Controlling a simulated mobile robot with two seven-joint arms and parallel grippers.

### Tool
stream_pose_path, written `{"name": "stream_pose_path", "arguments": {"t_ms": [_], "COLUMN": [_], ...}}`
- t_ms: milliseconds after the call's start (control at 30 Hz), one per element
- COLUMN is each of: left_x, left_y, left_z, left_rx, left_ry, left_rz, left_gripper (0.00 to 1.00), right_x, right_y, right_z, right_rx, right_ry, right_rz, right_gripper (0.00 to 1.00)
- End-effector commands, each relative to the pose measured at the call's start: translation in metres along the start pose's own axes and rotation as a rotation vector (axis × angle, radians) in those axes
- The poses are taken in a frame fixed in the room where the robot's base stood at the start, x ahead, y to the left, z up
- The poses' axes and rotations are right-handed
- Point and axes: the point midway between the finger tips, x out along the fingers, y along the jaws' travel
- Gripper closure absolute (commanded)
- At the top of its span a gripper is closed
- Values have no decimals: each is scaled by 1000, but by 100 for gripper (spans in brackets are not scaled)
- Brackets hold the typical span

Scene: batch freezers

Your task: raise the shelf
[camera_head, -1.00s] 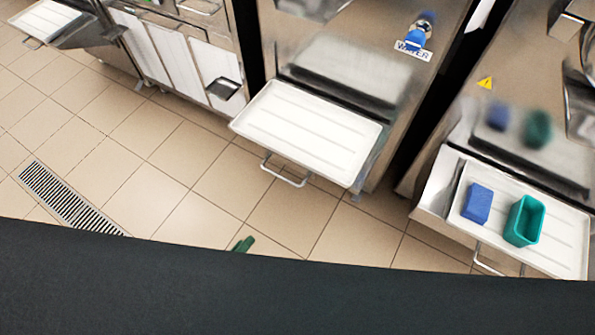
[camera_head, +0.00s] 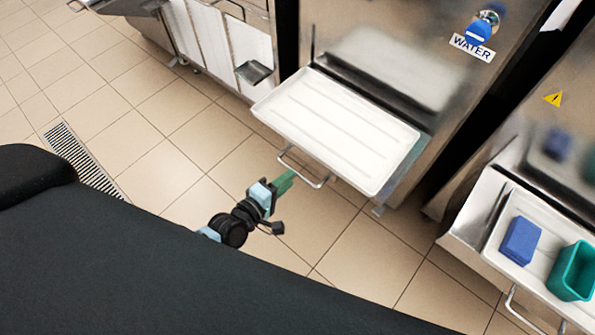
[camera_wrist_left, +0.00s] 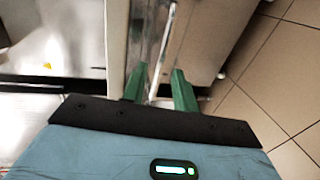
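The middle shelf (camera_head: 340,130) is a white ribbed tray folded out level from the front of a steel freezer. Its metal bar handle (camera_head: 303,170) hangs under the front edge. My left gripper (camera_head: 286,180) is below that edge, close to the handle's left part. In the left wrist view, its two green fingers (camera_wrist_left: 159,88) are apart. The bright handle bar (camera_wrist_left: 161,55) shows in the gap between them. I cannot tell how deep the bar lies between the fingers. My right gripper is not in view.
At the right, another shelf (camera_head: 490,252) carries a blue block (camera_head: 520,240) and a teal container (camera_head: 573,272). A blue tap (camera_head: 480,34) sits above a WATER label (camera_head: 472,47). Tiled floor (camera_head: 150,155) with a drain grate (camera_head: 78,155) is open at the left.

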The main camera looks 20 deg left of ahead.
Motion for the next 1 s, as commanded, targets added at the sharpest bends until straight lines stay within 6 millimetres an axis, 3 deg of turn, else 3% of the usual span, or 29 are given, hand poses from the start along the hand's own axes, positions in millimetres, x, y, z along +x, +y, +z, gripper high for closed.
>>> {"name": "stream_pose_path", "arguments": {"t_ms": [300,700,933,1000], "left_x": [41,48,48,48], "left_y": [-1,0,0,0], "left_z": [0,0,0,0], "left_rx": [0,1,1,1], "left_ry": [0,-1,-1,0], "left_rz": [-1,-1,-1,-1], "left_gripper": [71,71,100,100], "right_x": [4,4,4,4], "right_y": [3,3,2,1], "right_z": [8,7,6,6], "right_rx": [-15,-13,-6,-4], "right_ry": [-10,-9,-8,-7], "right_rz": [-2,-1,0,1], "right_gripper": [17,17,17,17]}}
